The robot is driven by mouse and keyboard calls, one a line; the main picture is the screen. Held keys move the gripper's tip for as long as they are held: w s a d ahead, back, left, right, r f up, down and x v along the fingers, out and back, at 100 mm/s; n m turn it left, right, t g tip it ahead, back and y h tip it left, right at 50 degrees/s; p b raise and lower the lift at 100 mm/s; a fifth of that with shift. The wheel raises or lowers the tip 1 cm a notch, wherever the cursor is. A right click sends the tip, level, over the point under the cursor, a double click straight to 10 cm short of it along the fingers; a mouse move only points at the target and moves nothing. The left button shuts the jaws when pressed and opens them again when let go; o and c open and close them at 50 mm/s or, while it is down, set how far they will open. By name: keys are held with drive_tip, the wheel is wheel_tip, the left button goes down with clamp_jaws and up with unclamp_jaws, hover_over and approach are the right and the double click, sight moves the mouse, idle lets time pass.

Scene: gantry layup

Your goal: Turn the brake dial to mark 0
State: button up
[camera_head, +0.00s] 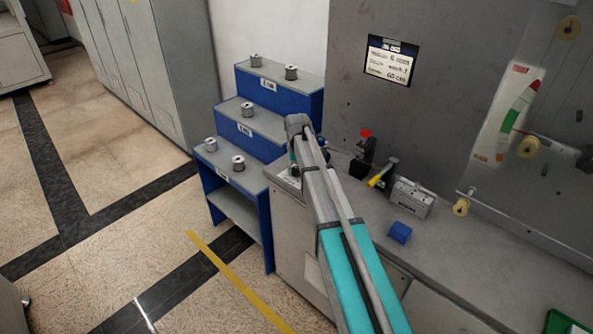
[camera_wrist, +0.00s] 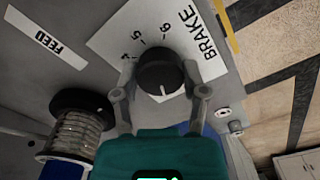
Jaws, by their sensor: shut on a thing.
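The brake dial (camera_wrist: 160,70) is a round black knob with a white pointer line, in the wrist view. The line points down in the picture, toward my gripper's palm. The knob sits on a white plate (camera_wrist: 113,43) lettered BRAKE, with several numbered marks along the far side of the knob. The numerals are small and tilted, and I cannot make out a 0. My gripper (camera_wrist: 159,80) has one finger on each side of the knob and is shut on it. In the head view my arm hides the dial and the fingers.
A wound spool (camera_wrist: 82,128) and a FEED label (camera_wrist: 60,44) lie left of the dial in the wrist view. In the head view, a blue stepped rack (camera_head: 235,180) holds several spools. A blue block (camera_head: 400,232) and a grey device (camera_head: 411,197) sit on the bench right of my arm.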

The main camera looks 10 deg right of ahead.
drive_tip(key=n, duration=0.7)
drive_tip(key=shift+s, duration=0.2)
drive_tip(key=n, duration=0.6)
drive_tip(key=shift+n, duration=0.4)
drive_tip(key=shift+a, duration=0.1)
drive_tip(key=o, duration=1.1)
drive_tip(key=shift+o, duration=0.2)
drive_tip(key=shift+w, duration=0.15)
